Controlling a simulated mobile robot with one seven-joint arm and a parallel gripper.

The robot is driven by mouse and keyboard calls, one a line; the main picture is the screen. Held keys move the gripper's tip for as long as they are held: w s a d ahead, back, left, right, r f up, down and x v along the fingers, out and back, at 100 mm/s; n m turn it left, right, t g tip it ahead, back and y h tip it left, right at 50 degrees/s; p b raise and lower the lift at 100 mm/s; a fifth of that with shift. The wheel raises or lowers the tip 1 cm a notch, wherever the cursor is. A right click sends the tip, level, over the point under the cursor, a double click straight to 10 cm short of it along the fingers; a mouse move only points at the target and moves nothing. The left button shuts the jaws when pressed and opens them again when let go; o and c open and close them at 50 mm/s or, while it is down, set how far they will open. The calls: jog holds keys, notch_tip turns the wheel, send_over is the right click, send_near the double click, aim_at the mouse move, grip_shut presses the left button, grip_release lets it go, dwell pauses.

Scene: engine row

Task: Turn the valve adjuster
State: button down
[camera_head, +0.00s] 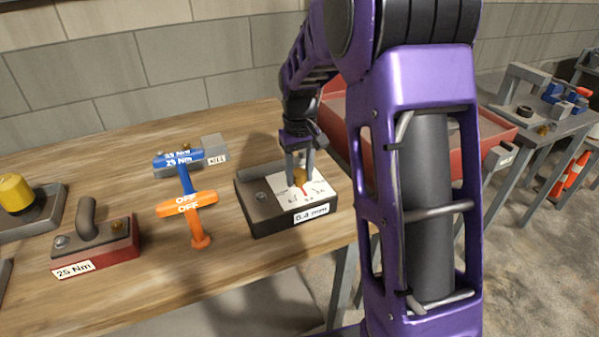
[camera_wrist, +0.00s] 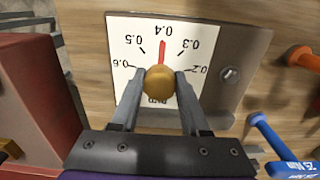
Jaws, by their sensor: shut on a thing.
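The valve adjuster is a dark box (camera_head: 258,217) with a white dial card (camera_head: 318,190) on top and a "0.4 mm" label on its front. A round brass knob (camera_wrist: 159,82) sits at the dial's centre, and it also shows in the head view (camera_head: 299,176). In the wrist view, a red pointer (camera_wrist: 162,52) points near the 0.4 mark on the dial card (camera_wrist: 125,35). My gripper (camera_head: 299,165) comes down from above, with its two fingers on either side of the knob, shut on it. It also shows in the wrist view (camera_wrist: 159,88).
A red tray (camera_head: 335,125) lies close behind and right. Bare wooden bench (camera_head: 100,180) lies farther left.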

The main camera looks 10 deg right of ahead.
aim_at(300, 171)
dwell(0.4)
jog(key=shift+c, duration=2)
grip_release()
notch_tip(300, 171, up, 18)
jog(key=p, duration=0.1)
jog(key=shift+f+p, duration=0.25)
jog(key=shift+p, duration=0.15)
